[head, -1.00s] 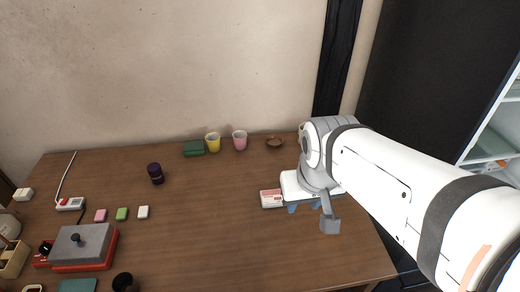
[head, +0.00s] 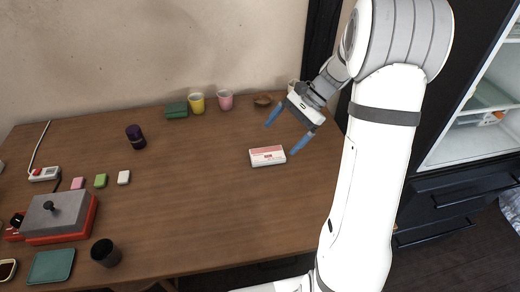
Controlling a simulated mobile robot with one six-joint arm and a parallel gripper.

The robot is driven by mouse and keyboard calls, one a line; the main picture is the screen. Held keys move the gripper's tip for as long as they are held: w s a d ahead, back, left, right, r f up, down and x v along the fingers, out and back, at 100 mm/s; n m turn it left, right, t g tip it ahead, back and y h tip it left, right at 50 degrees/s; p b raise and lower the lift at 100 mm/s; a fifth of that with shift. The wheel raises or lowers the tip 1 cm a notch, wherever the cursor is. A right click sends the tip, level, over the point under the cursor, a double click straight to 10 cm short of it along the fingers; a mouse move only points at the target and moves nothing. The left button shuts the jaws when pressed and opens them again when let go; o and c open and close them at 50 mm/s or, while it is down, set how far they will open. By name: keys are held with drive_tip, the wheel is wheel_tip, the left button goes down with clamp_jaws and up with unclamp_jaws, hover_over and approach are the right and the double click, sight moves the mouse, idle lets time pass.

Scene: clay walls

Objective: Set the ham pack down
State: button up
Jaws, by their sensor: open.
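The ham pack (head: 267,156), a flat white and pink box, lies on the brown wooden table (head: 215,205) right of its middle. My gripper (head: 287,138) has blue fingertips spread wide apart. It is open and empty, above and to the right of the pack, and looks apart from it. The whole pack shows, with nothing in front of it.
Yellow (head: 197,102) and pink (head: 225,100) cups, a brown bowl (head: 263,99) and a green box (head: 176,109) stand at the back. A dark jar (head: 135,136), small blocks and a red-based grey device (head: 57,215) are left. An open fridge (head: 475,125) stands right. The table's front middle is clear.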

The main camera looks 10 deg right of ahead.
sight(273, 153)
drive_tip(key=w+d+f+m+y+b, duration=0.1)
drive_tip(key=w+d+f+m, duration=0.1)
drive_tip(key=w+f, duration=0.1)
drive_tip(key=w+d+f+m+t+y+b, duration=0.1)
drive_tip(key=w+d+f+m+y, duration=0.1)
drive_tip(key=f, duration=0.4)
drive_tip(key=w+d+f+m+y+b, duration=0.2)
drive_tip(key=w+f, duration=0.1)
drive_tip(key=f, duration=0.2)
drive_tip(key=shift+w+d+f+t, duration=0.2)
drive_tip(key=shift+w+d+t, duration=0.1)
drive_tip(key=shift+d+t, duration=0.1)
drive_tip(key=shift+w+f, duration=0.1)
drive_tip(key=shift+f, duration=0.1)
drive_tip(key=x, duration=0.7)
drive_tip(key=shift+a, duration=0.4)
drive_tip(key=shift+r, duration=0.1)
drive_tip(key=shift+c, duration=0.5)
drive_tip(key=c, duration=1.1)
drive_tip(key=shift+o, duration=0.2)
